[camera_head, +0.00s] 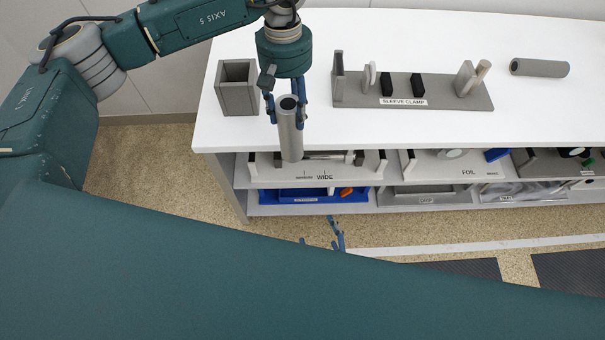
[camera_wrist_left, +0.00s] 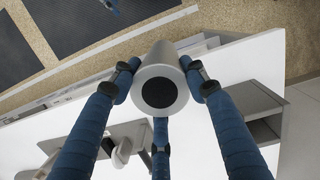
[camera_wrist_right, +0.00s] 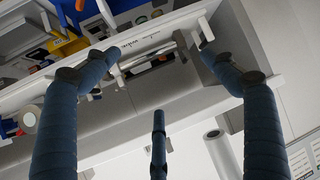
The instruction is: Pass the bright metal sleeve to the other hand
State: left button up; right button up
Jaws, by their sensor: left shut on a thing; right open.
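A grey metal sleeve (camera_head: 291,138), a hollow tube, is held nearly upright in my left gripper (camera_head: 286,118), past the table's front edge. The left wrist view shows the sleeve's dark open end (camera_wrist_left: 158,90) between the fingers. My right gripper (camera_head: 335,242) is low in front of the shelves, below and right of the sleeve and apart from it. Its arm is mostly hidden behind my green body. In the right wrist view its fingers (camera_wrist_right: 155,65) are spread and empty. A pale tube (camera_wrist_right: 222,152) shows there at lower right; I cannot tell whether it is the held sleeve.
On the white table (camera_head: 420,130) stand a grey square holder (camera_head: 237,90), a sleeve clamp fixture (camera_head: 440,92) and a lying grey tube (camera_head: 540,67). Shelves below hold labelled trays, including the WIDE tray (camera_head: 262,165) and a blue bin (camera_head: 290,195).

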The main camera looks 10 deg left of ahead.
jog(key=w+a+r+t+y, duration=0.1)
jog(key=w+a+r+t, duration=0.15)
jog(key=r, duration=0.45)
jog(key=w+a+r+t, duration=0.1)
jog(key=w+a+r, duration=0.15)
jog(key=r, duration=0.45)
jog(key=m+t, duration=0.1)
jog(key=t, duration=0.2)
send_near(295, 141)
jog(key=x, duration=1.2)
jog(key=shift+w+a, duration=0.1)
jog(key=c, duration=1.3)
pick_arm(q)
jog(key=o, duration=1.2)
jog(key=shift+r, duration=0.1)
